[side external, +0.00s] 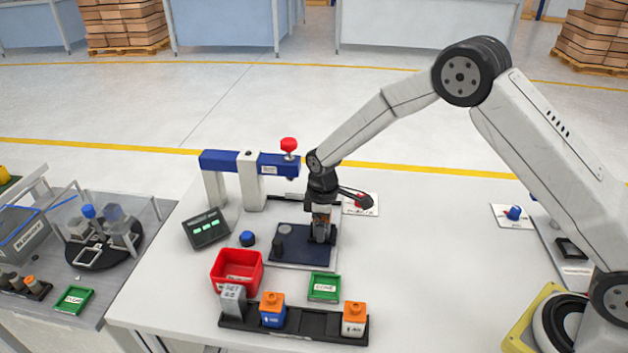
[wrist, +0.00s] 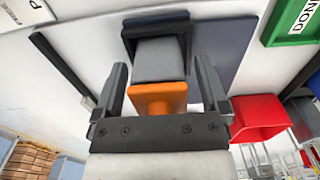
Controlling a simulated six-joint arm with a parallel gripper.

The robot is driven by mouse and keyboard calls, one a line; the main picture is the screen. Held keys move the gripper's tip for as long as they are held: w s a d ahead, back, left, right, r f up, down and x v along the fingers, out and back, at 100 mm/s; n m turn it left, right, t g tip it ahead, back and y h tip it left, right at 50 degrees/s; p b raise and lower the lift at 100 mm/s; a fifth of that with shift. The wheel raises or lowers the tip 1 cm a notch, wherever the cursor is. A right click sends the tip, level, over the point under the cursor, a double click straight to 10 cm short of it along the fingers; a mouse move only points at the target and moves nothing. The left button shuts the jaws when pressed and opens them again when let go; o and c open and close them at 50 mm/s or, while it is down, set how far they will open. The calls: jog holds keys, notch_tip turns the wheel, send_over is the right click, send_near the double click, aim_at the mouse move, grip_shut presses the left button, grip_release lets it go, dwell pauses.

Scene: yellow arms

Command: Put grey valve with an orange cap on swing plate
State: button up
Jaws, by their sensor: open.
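The grey valve with an orange cap (wrist: 160,65) stands in a black holder (wrist: 127,36) on the dark blue plate (wrist: 220,45), which looks like the swing plate. The plate (side external: 290,255) also shows in the side view. My gripper (wrist: 162,80) is open, pointing down, with one finger on each side of the valve. In the wrist view the fingers look slightly apart from its sides. In the side view my gripper (side external: 322,212) largely hides the valve, and only a little orange shows.
A black rack (side external: 335,330) in front holds orange-capped blocks, one blue (side external: 272,310) and one white (side external: 354,320), and a grey piece. A red bin (side external: 237,270) and a green tray (side external: 323,287) are nearby. A blue press frame (side external: 225,161) stands behind left. The table's right is mostly clear.

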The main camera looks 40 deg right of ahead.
jog(key=shift+r, duration=0.15)
notch_tip(320, 180, up, 12)
jog(key=shift+r, duration=0.1)
dwell(0.5)
dwell(0.5)
jog(key=s+d+m+t, duration=0.1)
jog(key=s+d+m, duration=0.2)
jog(key=s, duration=0.8)
jog(key=s+d+m+t, duration=0.1)
jog(key=s+d+m, duration=0.3)
jog(key=s, duration=0.7)
jog(key=shift+s+f+m+t, duration=0.2)
jog(key=shift+f+m+t, duration=0.15)
jog(key=shift+m, duration=0.65)
